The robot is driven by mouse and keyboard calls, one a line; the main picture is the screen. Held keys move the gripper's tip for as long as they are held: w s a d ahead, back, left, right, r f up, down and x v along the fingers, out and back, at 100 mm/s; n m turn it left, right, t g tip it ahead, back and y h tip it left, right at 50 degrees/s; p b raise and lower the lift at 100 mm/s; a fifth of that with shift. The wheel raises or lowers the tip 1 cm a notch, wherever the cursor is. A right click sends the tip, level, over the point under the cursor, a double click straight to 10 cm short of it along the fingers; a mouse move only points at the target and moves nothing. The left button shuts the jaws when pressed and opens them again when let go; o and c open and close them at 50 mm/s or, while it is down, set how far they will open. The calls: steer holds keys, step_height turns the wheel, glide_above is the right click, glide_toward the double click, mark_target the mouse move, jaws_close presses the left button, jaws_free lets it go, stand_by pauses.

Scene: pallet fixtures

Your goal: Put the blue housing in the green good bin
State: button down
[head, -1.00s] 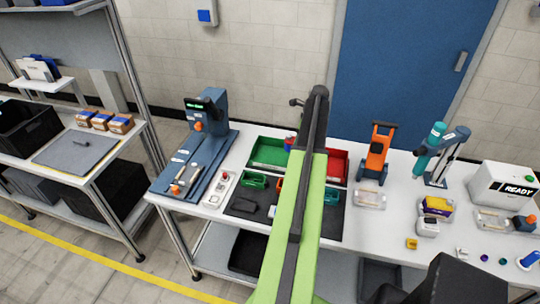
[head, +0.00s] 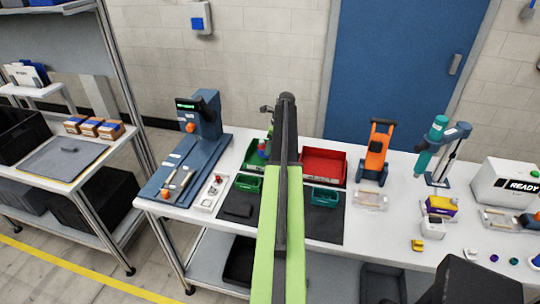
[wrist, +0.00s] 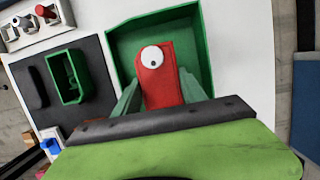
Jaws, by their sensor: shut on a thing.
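My gripper (wrist: 162,88) is shut on a part with a red top (wrist: 153,85) that bears a white round spot. The green good bin (wrist: 124,42) is behind and below the held part in the wrist view. The part is over the bin's opening; its height above the floor is unclear. In the head view the green bin (head: 251,160) is partly hidden by my arm.
A red bin (head: 323,165) stands right of the green one. A small green tray (head: 247,183) and a teal tray (head: 325,197) lie in front on a dark mat (head: 323,226). A blue press (head: 206,130) stands left, an orange tool (head: 376,150) right.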

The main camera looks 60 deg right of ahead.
step_height(320, 180, down, 4)
steer(key=shift+r+b, duration=0.15)
steer(key=shift+b, duration=1.1)
steer(key=shift+r, duration=0.3)
steer(key=shift+f, duration=0.25)
steer(key=c, duration=0.7)
jaws_free()
steer(key=shift+r, duration=0.1)
steer(key=shift+o, duration=0.2)
steer(key=p+v, duration=1.2)
steer(key=shift+r, duration=0.3)
steer(key=shift+f, duration=0.1)
